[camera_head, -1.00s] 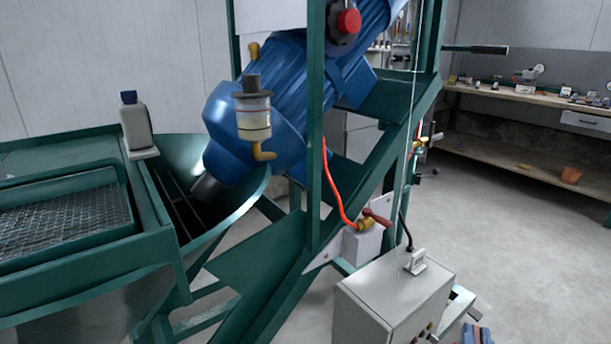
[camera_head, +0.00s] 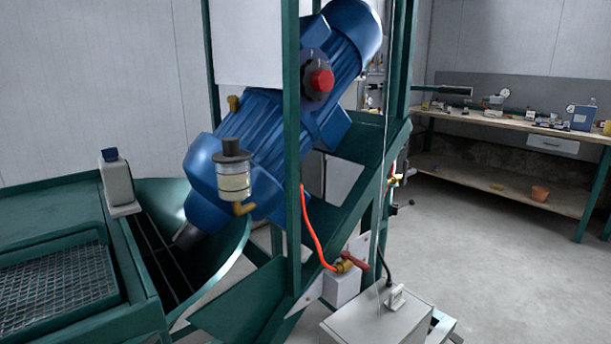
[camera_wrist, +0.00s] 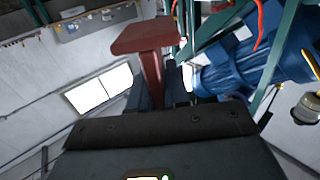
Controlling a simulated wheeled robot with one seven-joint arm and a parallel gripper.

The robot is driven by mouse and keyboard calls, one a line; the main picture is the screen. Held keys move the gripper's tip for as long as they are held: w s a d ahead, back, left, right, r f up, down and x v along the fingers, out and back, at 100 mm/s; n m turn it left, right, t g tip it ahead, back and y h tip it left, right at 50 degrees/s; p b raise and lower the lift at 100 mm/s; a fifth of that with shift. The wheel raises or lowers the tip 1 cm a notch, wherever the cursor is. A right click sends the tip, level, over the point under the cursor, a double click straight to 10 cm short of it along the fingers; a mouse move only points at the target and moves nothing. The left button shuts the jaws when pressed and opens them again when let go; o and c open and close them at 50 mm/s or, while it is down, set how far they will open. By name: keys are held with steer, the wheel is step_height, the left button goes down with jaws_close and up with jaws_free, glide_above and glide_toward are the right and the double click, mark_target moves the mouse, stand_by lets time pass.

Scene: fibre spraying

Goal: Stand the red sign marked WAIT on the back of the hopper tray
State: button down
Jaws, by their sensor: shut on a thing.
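In the wrist view a red thing with a flat plate (camera_wrist: 155,36) and a narrower stem (camera_wrist: 152,78) stands out from my gripper (camera_wrist: 160,97). I take it as the red sign, but no WAIT lettering shows from this side. My gripper is shut on its stem; the jaws are partly hidden behind the dark wrist housing. The green hopper tray (camera_head: 42,185) is at the left of the head view, with a mesh grid (camera_head: 62,285) set in it. My gripper and the sign do not show in the head view.
A white bottle (camera_head: 116,182) stands on the right edge of the hopper. A blue motor (camera_head: 255,135), a glass oiler (camera_head: 234,175) and a green frame (camera_head: 292,170) rise right of it. A grey control box (camera_head: 375,322) is at the bottom; a workbench (camera_head: 520,125) is at the back right.

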steer(key=s+a+f+n+y, duration=0.1)
steer(key=a+f+y, duration=0.1)
steer(key=f, duration=0.6)
steer(key=s+a+f+n+y, duration=0.1)
steer(key=a+f+n+y, duration=0.1)
steer(key=f, duration=0.6)
steer(key=shift+s+t+y, duration=0.25)
steer(key=shift+t+y, duration=0.15)
steer(key=shift+y, duration=0.2)
steer(key=shift+w+d, duration=0.1)
steer(key=shift+d, duration=0.1)
